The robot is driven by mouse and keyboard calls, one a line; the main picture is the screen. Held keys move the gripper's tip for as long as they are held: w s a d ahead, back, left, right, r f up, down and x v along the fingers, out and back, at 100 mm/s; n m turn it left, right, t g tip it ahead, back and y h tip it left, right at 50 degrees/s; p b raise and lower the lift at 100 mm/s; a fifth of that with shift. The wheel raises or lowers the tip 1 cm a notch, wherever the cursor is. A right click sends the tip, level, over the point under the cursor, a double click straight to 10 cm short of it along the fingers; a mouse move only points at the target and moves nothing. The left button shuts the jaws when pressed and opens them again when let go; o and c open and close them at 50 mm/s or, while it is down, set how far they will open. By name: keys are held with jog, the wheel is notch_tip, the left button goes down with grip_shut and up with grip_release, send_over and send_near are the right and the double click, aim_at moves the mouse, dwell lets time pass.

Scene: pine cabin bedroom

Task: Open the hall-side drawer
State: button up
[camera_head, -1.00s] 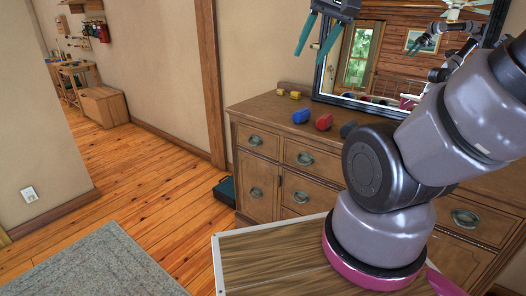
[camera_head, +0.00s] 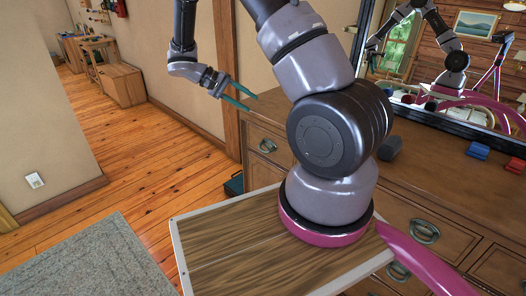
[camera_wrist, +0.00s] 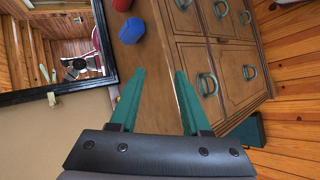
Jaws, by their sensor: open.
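The wooden dresser (camera_head: 420,170) stands along the wall, its drawers all shut. The hall-side upper drawer, at its left end, has a dark ring-like handle (camera_head: 266,145); in the wrist view this handle (camera_wrist: 207,84) lies right of my fingers. A second handle (camera_wrist: 249,72) belongs to the drawer below it. My gripper (camera_head: 252,102) is open and empty, above and left of the hall-side end, apart from the handle. In the wrist view its teal fingers (camera_wrist: 160,71) stand in front of the dresser's end. My arm hides part of the drawer fronts in the head view.
A large mirror (camera_head: 450,60) stands on the dresser. Blue (camera_head: 478,150), red (camera_head: 515,165) and dark grey (camera_head: 388,148) items lie on the top. A teal box (camera_wrist: 245,130) is on the floor by the hall-side end.

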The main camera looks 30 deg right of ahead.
jog(key=w+f+n+t+h, duration=0.25)
jog(key=f+h, duration=0.35)
jog(key=f, duration=0.8)
jog(key=n+t+h, duration=0.3)
jog(key=n+t, duration=0.2)
jog(key=t, duration=0.3)
send_near(263, 149)
jog(key=x, duration=1)
jog(key=shift+d+f, duration=0.1)
jog(key=shift+f, duration=0.2)
grip_shut()
